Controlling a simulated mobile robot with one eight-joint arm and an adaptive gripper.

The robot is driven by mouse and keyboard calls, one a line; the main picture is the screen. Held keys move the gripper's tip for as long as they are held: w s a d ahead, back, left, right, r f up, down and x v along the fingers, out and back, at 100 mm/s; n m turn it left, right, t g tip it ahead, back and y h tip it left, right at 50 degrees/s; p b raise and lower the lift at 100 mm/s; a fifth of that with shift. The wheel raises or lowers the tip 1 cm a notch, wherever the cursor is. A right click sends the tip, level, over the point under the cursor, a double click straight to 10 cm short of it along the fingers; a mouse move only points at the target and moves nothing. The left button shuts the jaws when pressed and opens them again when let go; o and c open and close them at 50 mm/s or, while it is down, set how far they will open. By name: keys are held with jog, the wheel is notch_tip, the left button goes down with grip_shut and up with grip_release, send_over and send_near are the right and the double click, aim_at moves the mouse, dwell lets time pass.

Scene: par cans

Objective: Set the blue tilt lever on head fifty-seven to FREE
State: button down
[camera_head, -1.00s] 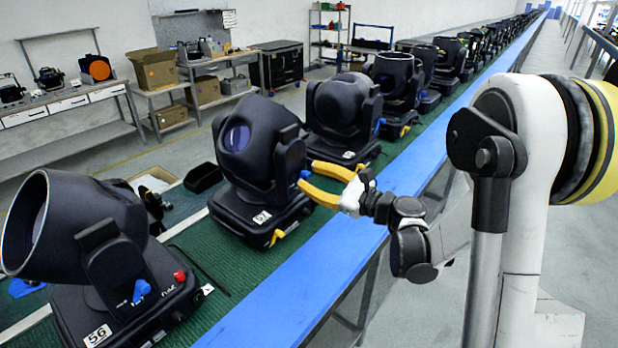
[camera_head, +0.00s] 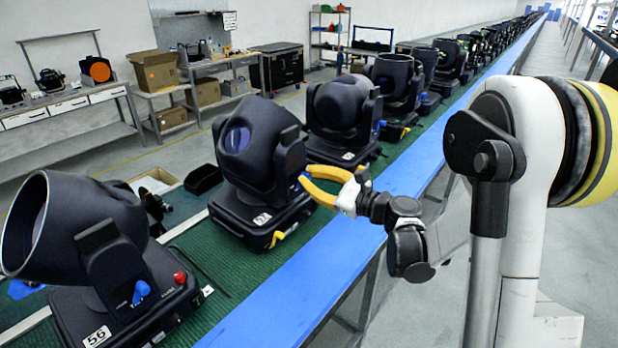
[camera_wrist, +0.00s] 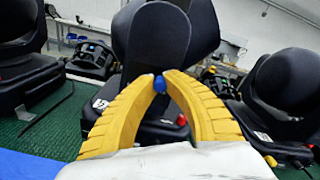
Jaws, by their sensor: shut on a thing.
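Head fifty-seven (camera_head: 248,140) is the dark moving head in the middle left of the head view, on the green belt. Its number label (camera_head: 262,219) is small and blurred. Its blue tilt lever (camera_wrist: 159,84) shows in the wrist view between my yellow fingertips, in front of the dark yoke arm. In the head view the lever is a small blue spot mostly hidden by the fingers. My gripper (camera_head: 305,178) reaches in from the right and is shut on the lever. I cannot read the lever's position marks.
Head 56 (camera_head: 100,255), with its own blue lever (camera_head: 141,291) and red knob (camera_head: 179,277), stands nearer at left. Another head (camera_head: 342,115) stands just beyond. A blue rail (camera_head: 300,290) runs along the belt's near side. Workbenches (camera_head: 75,120) stand at the back left.

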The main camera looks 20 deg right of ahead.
jog(key=n, duration=0.2)
jog(key=a+n+b, duration=0.1)
jog(key=n, duration=0.1)
jog(key=s+n+b, duration=0.1)
jog(key=n, duration=0.1)
jog(key=shift+a+r, duration=0.1)
jog(key=shift+a, duration=0.1)
jog(key=n, duration=0.1)
jog(key=n+b, duration=0.1)
jog(key=n, duration=0.1)
jog(key=a+n, duration=0.1)
jog(key=n, duration=0.1)
jog(key=shift+s, duration=0.4)
jog(key=shift+n, duration=0.4)
jog(key=c, duration=1.4)
grip_release()
send_near(293, 179)
jog(key=v, duration=0.4)
jog(key=shift+s+d, duration=0.15)
jog(key=shift+d, duration=0.1)
